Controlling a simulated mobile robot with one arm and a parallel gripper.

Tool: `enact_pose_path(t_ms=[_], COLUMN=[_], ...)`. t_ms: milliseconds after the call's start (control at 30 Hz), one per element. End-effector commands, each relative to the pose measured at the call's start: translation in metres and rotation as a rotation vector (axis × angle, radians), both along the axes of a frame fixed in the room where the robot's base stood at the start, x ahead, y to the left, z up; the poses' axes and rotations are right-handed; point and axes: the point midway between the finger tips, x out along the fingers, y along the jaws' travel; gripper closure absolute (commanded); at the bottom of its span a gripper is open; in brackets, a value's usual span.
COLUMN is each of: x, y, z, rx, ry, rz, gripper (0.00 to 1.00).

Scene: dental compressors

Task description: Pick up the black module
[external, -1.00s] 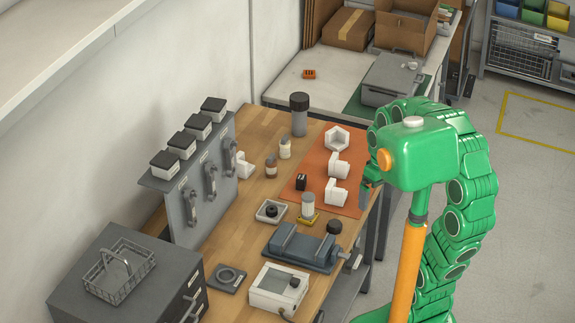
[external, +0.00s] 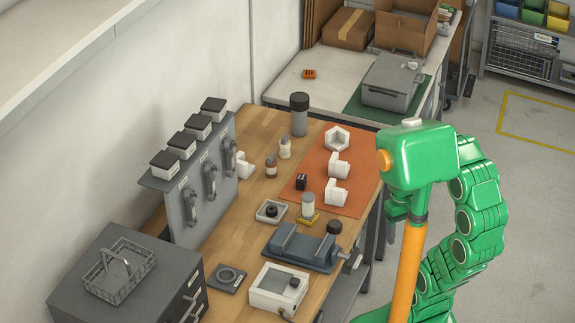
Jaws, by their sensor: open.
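The black module (external: 301,181) is a small dark block. It stands on the orange mat (external: 318,203) on the wooden bench, near the mat's left edge, with nothing touching it from above. My gripper's fingers do not show in the external view; my green head and orange column hide the end of my arm. A green part of my arm shows just left of the column, to the right of the bench and well apart from the module.
White angled blocks (external: 337,192) stand on the mat right of the module. A capped white jar (external: 308,206), a small tray (external: 271,211) and a blue-grey vise (external: 300,248) are nearer. Small bottles (external: 285,148) and a tall dark-capped cylinder (external: 299,115) stand behind.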

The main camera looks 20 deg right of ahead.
Motion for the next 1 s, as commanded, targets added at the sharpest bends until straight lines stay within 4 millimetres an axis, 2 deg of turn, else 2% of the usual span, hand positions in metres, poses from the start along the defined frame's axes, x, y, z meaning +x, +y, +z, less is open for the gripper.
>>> enact_pose_path(t_ms=[233,367,667,1000], x=[0.003,0.019,0.091,0.175], y=[0.0,0.002,0.011,0.023], z=[0.001,0.004,0.018,0.021], rx=[0.002,0.013,0.064,0.119], ry=[0.0,-0.002,-0.026,-0.049], rz=[0.015,0.09,0.426,0.81], gripper=[0.38,0.38,0.38,0.38])
